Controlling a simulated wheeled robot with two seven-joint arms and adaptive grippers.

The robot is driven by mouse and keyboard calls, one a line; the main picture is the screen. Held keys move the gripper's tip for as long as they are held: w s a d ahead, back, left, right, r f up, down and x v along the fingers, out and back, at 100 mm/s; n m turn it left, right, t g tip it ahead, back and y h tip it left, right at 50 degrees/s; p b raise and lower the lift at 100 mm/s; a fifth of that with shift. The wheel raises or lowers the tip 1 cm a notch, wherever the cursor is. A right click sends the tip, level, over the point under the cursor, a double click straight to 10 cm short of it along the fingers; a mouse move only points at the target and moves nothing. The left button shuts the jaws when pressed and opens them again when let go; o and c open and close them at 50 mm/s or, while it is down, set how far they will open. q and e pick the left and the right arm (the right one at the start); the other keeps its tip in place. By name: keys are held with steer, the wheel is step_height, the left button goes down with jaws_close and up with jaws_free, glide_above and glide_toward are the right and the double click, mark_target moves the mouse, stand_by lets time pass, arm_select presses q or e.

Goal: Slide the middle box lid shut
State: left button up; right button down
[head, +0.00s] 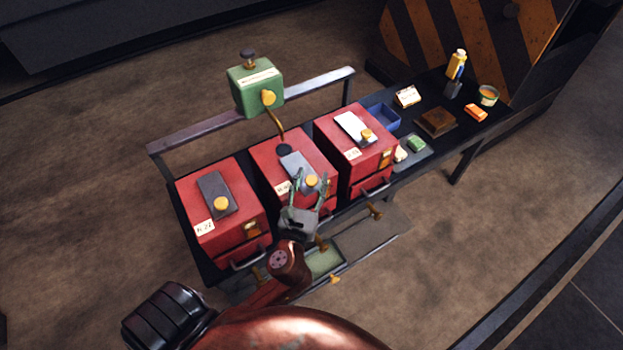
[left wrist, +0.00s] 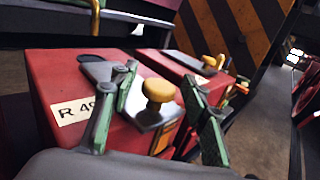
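The middle red box (head: 266,156) stands on a dark bench between two similar red boxes. Its grey lid (head: 292,161) with a yellow knob (head: 312,180) lies on top toward the front. A dark round opening (head: 285,150) shows uncovered behind the lid. In the left wrist view the knob (left wrist: 158,88) stands upright on the lid plate (left wrist: 146,116). My left gripper (head: 312,177) is open over the front of this box, one finger on either side of the knob. Gaps show between the fingers (left wrist: 160,80) and the knob. My right gripper is not in view.
The left red box (head: 190,207) and right red box (head: 341,142) have similar lids with knobs. A green oiler (head: 256,92) with a bent spout stands behind the middle box, near a metal rail (head: 199,130). Small items and a blue tray (head: 381,117) occupy the bench's right.

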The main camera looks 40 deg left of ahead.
mark_target(299, 163)
arm_select(q)
steer(key=c, duration=0.6)
jaws_close()
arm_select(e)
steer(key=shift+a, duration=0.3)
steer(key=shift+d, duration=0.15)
